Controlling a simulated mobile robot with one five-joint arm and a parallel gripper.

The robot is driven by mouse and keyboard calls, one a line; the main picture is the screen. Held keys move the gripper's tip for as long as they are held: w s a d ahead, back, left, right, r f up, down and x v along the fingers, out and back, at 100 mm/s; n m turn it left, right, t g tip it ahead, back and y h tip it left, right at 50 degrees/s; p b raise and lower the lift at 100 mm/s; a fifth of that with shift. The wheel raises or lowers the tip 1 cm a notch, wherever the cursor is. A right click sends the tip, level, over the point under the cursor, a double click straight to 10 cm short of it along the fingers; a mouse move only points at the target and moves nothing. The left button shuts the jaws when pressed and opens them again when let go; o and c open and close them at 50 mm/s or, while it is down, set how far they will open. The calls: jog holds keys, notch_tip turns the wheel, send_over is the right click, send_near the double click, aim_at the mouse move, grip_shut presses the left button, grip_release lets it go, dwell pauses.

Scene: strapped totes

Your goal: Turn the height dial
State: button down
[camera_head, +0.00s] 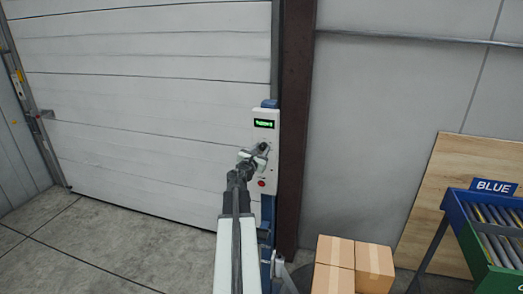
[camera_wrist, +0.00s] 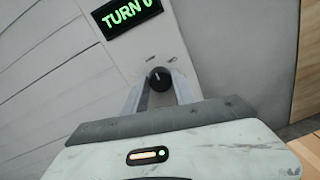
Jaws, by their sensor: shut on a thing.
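The height dial is a small black knob with a white pointer line, on a pale control panel (camera_head: 262,185). The dial (camera_wrist: 159,78) shows in the wrist view between the two fingers of my gripper (camera_wrist: 160,92). My gripper (camera_head: 258,154) is shut on the dial, which it mostly hides in the head view. The pointer line stands close to upright in the wrist view. A display (camera_wrist: 128,15) above the dial shows green text beginning "TURN"; its right end is cut off. The same display (camera_head: 264,124) is too small to read in the head view.
A red button (camera_head: 262,183) sits below the dial. A dark brown post (camera_head: 293,130) stands right of the panel, and a white slatted door (camera_head: 150,110) fills the left. Cardboard boxes (camera_head: 335,252) and a roller rack with a BLUE sign (camera_head: 494,187) are at lower right.

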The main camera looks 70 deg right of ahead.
jog(key=shift+a+m, duration=0.1)
jog(key=shift+m, duration=0.2)
jog(key=m, duration=0.4)
jog(key=shift+m+p, duration=0.35)
jog(key=shift+m, duration=0.05)
jog(key=m, duration=0.5)
jog(key=shift+s+m+y, duration=0.1)
jog(key=shift+m+y, duration=0.2)
jog(key=shift+m, duration=0.3)
jog(key=c, duration=1)
grip_release()
jog(key=shift+t, duration=0.3)
jog(key=shift+c, duration=0.2)
jog(key=a, duration=0.8)
jog(key=shift+r+p, duration=0.15)
jog(key=shift+p, duration=0.25)
